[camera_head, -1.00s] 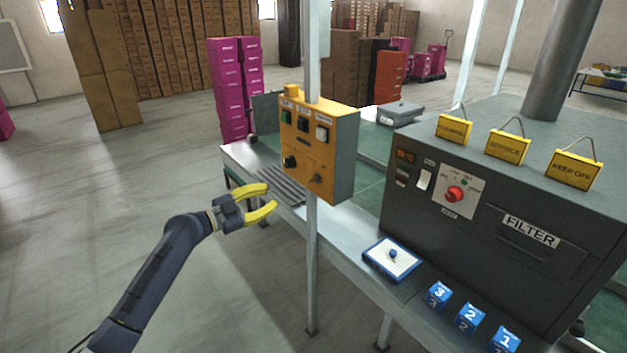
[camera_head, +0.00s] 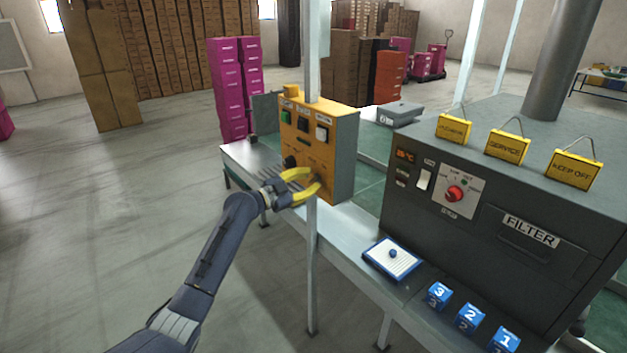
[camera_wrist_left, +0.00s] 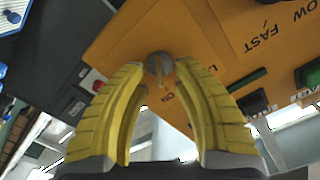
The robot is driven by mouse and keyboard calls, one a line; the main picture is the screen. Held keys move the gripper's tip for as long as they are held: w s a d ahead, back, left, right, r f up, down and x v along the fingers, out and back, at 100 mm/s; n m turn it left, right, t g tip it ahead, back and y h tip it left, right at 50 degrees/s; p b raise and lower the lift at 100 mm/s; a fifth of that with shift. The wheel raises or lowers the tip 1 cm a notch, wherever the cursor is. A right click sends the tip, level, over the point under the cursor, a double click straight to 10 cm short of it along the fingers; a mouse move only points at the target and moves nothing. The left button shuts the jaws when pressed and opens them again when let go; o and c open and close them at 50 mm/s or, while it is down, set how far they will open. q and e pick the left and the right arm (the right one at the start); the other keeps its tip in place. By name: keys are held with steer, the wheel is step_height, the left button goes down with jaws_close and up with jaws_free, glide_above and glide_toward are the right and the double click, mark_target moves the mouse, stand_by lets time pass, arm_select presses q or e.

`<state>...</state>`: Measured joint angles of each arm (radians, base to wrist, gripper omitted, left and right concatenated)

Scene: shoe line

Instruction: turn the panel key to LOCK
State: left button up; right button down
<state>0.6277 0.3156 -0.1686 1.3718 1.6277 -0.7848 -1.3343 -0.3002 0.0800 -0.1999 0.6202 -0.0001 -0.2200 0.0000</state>
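The yellow control panel box (camera_head: 340,135) stands on a grey post, with buttons on top and a dark knob (camera_head: 290,161) at its lower left. My left gripper (camera_head: 316,181) is in front of the panel's lower right, where it covers the key in the head view. In the left wrist view the key (camera_wrist_left: 160,66) is a grey round switch with a small brass-coloured stem, set in the panel face (camera_wrist_left: 200,45). The open yellow fingers (camera_wrist_left: 158,75) of my left gripper stand on either side of it. I cannot tell whether they touch it. My right gripper is not in view.
A grey machine (camera_head: 470,220) with a red dial (camera_head: 455,193) and yellow hanging signs stands to the right. A blue-edged pad (camera_head: 391,259) and blue numbered blocks (camera_head: 468,318) lie on the metal ledge. Floor to the left is clear.

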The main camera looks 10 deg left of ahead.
arm_select(q)
steer(key=shift+x, duration=0.9)
steer(key=shift+c, duration=0.2)
jaws_close()
